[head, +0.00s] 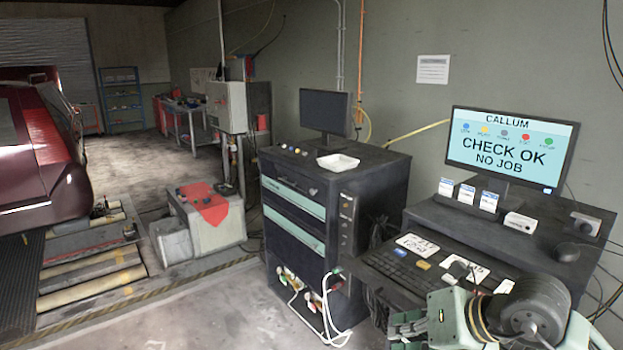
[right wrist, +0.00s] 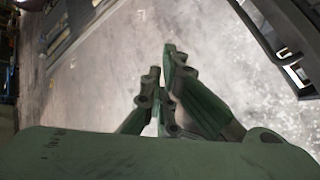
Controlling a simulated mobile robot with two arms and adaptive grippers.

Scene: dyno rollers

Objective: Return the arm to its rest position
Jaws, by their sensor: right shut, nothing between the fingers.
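My right arm (head: 525,310) comes in at the bottom right of the head view, in front of the keyboard desk. My right gripper (head: 408,328) is low at the bottom edge, partly cut off. In the right wrist view the green fingers of my right gripper (right wrist: 161,62) are close together and hold nothing. Bare concrete floor lies beyond them. My left gripper is not in view.
A black keyboard desk (head: 385,292) with cards and a monitor (head: 511,146) reading "CHECK OK NO JOB" stands beside my right arm. A dark cabinet (head: 290,233) with a white tray (head: 338,162) stands left of it. Open floor (head: 200,315) lies at front left; a red car (head: 40,150) is far left.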

